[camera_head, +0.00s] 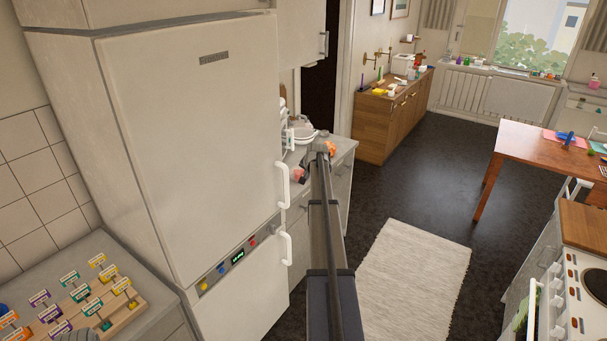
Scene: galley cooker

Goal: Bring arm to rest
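One arm of mine, which looks like the right one, stretches from the bottom middle of the head view, away from me and past the fridge front. Its gripper (306,172) is at the far end, by the counter beyond the fridge. It is small and dark there, and I cannot make out whether its fingers are apart or together. A pinkish thing (298,174) shows close by it; I cannot tell whether it is touched.
The white fridge (195,130) with two handles stands close left of the arm. A counter (342,150) with dishes lies beyond. A rack of coloured labelled pieces (95,305) is lower left. A pale rug (415,280) covers open floor. The cooker (590,300) and wooden table (525,145) are right.

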